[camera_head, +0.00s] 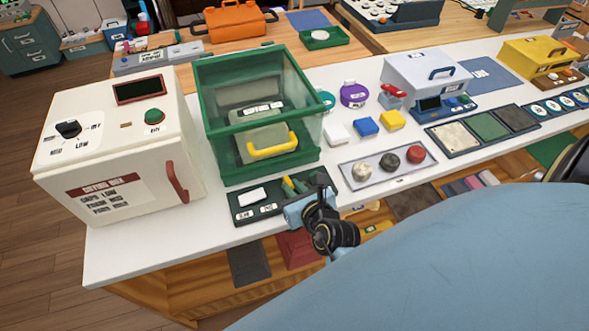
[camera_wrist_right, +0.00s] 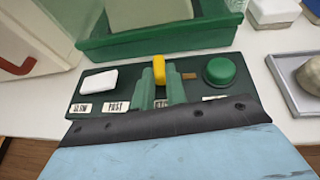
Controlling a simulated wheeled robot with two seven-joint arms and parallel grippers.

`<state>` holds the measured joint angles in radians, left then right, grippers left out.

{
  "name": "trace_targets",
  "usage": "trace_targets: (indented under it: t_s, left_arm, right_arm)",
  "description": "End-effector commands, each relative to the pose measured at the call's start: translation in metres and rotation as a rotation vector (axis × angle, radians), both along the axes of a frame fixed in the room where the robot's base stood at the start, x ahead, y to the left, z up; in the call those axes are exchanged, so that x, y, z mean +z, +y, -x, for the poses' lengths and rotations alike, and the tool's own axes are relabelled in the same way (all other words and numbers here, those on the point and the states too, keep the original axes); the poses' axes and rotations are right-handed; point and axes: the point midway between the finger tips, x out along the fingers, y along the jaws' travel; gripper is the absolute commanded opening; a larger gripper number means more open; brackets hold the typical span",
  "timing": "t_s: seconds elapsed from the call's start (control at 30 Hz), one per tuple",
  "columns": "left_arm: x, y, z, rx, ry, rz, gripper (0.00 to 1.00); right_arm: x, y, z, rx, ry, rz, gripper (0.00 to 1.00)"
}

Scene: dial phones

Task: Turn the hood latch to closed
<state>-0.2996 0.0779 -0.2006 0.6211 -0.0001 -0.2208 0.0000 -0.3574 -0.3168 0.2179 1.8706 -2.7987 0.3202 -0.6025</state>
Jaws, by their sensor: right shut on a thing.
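The hood (camera_head: 262,100) is a green-framed clear box with a yellow handle (camera_head: 272,146), standing on the white counter. In front of it lies a dark green control panel (camera_head: 262,211). In the right wrist view the panel (camera_wrist_right: 92,98) carries a white rocker, a small yellow latch lever (camera_wrist_right: 159,68) and a round green button (camera_wrist_right: 218,71). My right gripper (camera_head: 295,185) reaches over the panel. Its green fingers (camera_wrist_right: 160,88) are shut on the yellow lever, which stands upright between them. They hide the lever's lower part and some of the labels. My left gripper is not in view.
A white oven-like box (camera_head: 112,150) with a red handle stands left of the hood. A grey tray (camera_head: 360,178) with several balls lies to the right. White, blue and yellow blocks (camera_head: 366,127) stand behind it. My blue body covers the lower right.

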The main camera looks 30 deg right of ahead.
Motion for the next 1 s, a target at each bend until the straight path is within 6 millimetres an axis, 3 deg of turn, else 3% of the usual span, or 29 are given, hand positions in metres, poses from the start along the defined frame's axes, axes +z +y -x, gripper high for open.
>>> trace_targets:
  t_s: [0.4,0.43,0.6,1.0]
  left_arm:
    - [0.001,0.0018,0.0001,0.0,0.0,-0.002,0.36]
    - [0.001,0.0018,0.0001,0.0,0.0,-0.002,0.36]
    - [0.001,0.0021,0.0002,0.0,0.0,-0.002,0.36]
    - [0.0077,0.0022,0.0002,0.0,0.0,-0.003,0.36]
  right_arm:
    - [-0.0008,-0.0009,0.0008,-0.007,0.002,0.003,0.0]
    - [-0.0009,-0.0009,0.0008,-0.007,0.002,0.003,0.15]
    - [-0.0006,-0.0004,0.0005,-0.007,0.001,0.002,0.35]
    - [0.0043,0.0015,0.0029,-0.004,0.001,0.0,0.35]
